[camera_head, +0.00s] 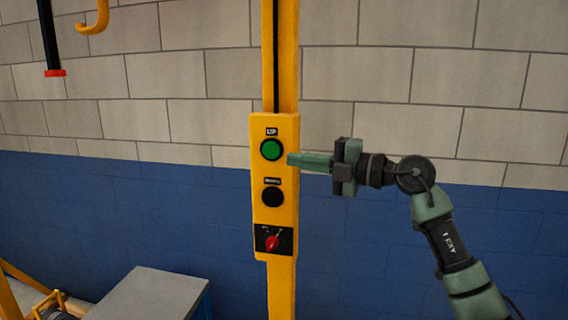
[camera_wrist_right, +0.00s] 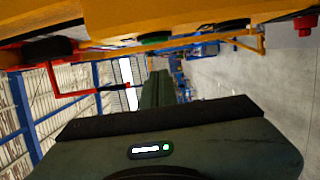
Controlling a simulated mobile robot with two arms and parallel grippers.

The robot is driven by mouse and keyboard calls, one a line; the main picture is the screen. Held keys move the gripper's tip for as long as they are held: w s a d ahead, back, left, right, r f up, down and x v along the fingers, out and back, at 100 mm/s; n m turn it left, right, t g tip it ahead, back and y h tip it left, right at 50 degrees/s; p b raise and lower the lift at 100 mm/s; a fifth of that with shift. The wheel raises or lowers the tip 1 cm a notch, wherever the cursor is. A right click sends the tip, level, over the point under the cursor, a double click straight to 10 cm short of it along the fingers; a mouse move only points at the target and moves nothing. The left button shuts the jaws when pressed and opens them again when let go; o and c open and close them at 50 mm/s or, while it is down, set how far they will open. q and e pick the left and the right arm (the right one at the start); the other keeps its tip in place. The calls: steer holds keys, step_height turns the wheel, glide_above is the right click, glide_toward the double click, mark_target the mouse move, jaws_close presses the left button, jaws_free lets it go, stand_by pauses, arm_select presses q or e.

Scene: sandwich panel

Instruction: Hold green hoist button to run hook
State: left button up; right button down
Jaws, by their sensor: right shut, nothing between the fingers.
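The green hoist button (camera_head: 270,150) sits near the top of a yellow control panel (camera_head: 262,215), under a label that seems to read UP. A black button (camera_head: 272,196) is below it, and a red switch (camera_head: 272,242) is lower still. My right gripper (camera_head: 290,159) is shut and empty, its fingertips just right of the green button; I cannot tell whether they touch it. In the right wrist view the green button (camera_wrist_right: 155,40) shows at the panel's edge near the shut fingers (camera_wrist_right: 157,80). A yellow hook (camera_head: 94,24) hangs at the upper left. My left gripper is not in view.
The panel is on a yellow post (camera_head: 284,60) before a block wall, pale above and blue below. A black bar with a red end (camera_head: 54,72) hangs at the upper left. A grey-topped box (camera_head: 148,293) stands at the lower left.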

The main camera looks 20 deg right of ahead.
steer(key=b+v, duration=0.1)
steer(key=v, duration=0.4)
steer(key=shift+s+a+r, duration=0.15)
steer(key=shift+a, duration=0.05)
steer(key=shift+s+a, duration=0.1)
steer(key=shift+a, duration=0.05)
stand_by(0.5)
